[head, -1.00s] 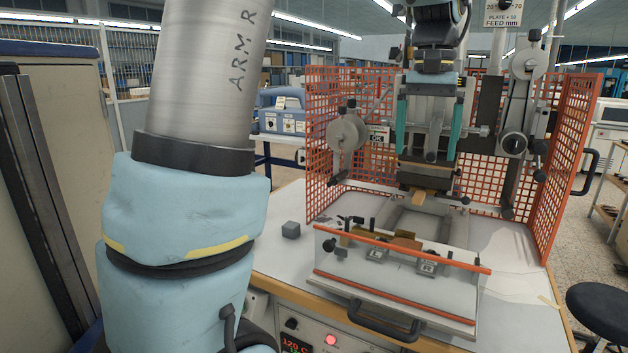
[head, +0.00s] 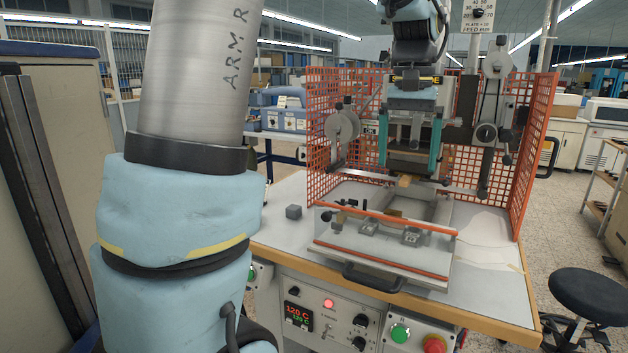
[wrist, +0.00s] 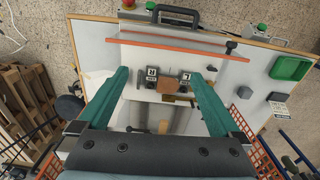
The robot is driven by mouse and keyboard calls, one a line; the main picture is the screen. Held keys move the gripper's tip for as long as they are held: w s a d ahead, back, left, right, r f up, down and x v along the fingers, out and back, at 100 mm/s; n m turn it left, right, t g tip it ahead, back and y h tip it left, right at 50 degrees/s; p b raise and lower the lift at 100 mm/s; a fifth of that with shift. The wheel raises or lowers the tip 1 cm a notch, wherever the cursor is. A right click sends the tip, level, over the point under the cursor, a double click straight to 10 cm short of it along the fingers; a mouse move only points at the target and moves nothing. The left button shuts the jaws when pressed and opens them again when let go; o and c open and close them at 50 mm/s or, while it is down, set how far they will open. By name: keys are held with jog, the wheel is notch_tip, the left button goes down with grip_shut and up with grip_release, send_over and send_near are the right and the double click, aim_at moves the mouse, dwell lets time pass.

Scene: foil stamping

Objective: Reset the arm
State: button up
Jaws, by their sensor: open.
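My gripper (head: 409,165) hangs pointing down from my arm in front of the press, above the work plate (head: 372,262) on the bench. Its two teal fingers are spread apart with nothing between them. In the wrist view my gripper (wrist: 160,74) is also open and empty, with the plate's clamps and a small brown piece (wrist: 168,85) visible beyond the fingers. My upper arm link (head: 190,90), marked "ARM R", and its blue-covered joint fill the left of the head view.
Orange mesh guards (head: 535,150) stand on both sides of the press. An orange bar (head: 385,217) crosses the plate. A grey cube (head: 293,211) sits left of it. The wrist view shows a green tray (wrist: 291,67). A black stool (head: 597,297) stands on the floor at right.

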jog(key=s+a+f+n+t, duration=0.1)
jog(key=s+a+f+n, duration=0.1)
jog(key=a+f, duration=0.85)
jog(key=s+a+f+n+t, duration=0.1)
jog(key=s+a+f+n, duration=0.1)
jog(key=a+f, duration=0.8)
jog(key=s+a+f+b, duration=0.2)
jog(key=a+f+b, duration=0.1)
jog(key=f+b, duration=0.5)
jog(key=shift+s+a+g+b, duration=0.25)
jog(key=shift+a+g+b, duration=0.05)
jog(key=shift+b, duration=0.75)
